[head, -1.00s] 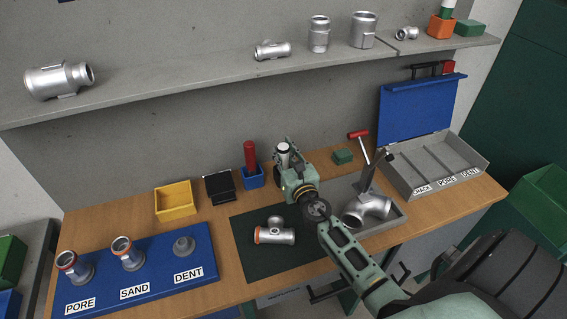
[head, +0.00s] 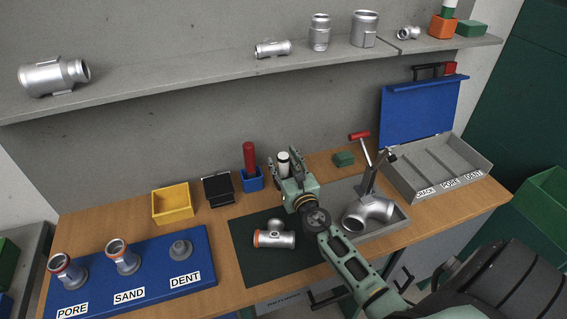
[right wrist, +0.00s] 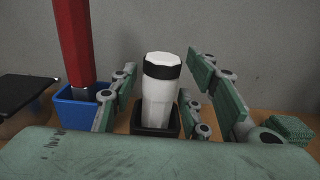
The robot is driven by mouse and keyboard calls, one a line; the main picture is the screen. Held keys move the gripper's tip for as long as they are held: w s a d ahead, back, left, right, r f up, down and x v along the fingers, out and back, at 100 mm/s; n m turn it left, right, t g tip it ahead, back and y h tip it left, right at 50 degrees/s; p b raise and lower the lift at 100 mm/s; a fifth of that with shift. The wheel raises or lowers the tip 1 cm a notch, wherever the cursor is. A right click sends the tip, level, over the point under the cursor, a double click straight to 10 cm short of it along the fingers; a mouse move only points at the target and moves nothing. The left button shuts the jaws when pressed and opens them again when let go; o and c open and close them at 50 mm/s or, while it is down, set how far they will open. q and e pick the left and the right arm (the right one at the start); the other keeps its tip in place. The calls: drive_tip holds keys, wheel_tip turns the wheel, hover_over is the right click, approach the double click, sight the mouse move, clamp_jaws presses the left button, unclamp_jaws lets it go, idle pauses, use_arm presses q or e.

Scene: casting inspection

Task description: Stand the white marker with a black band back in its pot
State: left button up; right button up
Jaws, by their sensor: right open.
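The white marker with a black band (right wrist: 160,92) stands almost upright in a small black pot (right wrist: 155,130) in the right wrist view, its black band near the top. In the head view the marker (head: 283,162) shows between the fingers of my right gripper, and its pot is hidden there. My right gripper (head: 284,166) is open, with one finger on each side of the marker; the fingers also show apart from it in the right wrist view (right wrist: 160,85). My left gripper is not in view.
A blue pot (head: 253,181) with a red marker (head: 249,157) stands just left. A black box (head: 218,189) and yellow bin (head: 172,204) are further left. A green block (head: 344,159) lies to the right. A pipe casting (head: 275,236) lies on the dark mat (head: 305,257) in front.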

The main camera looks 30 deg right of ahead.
sight(285, 167)
drive_tip(key=v, duration=0.7)
drive_tip(key=shift+f, duration=0.1)
wheel_tip(285, 167, up, 8)
drive_tip(key=p, duration=0.6)
drive_tip(key=shift+s, duration=0.25)
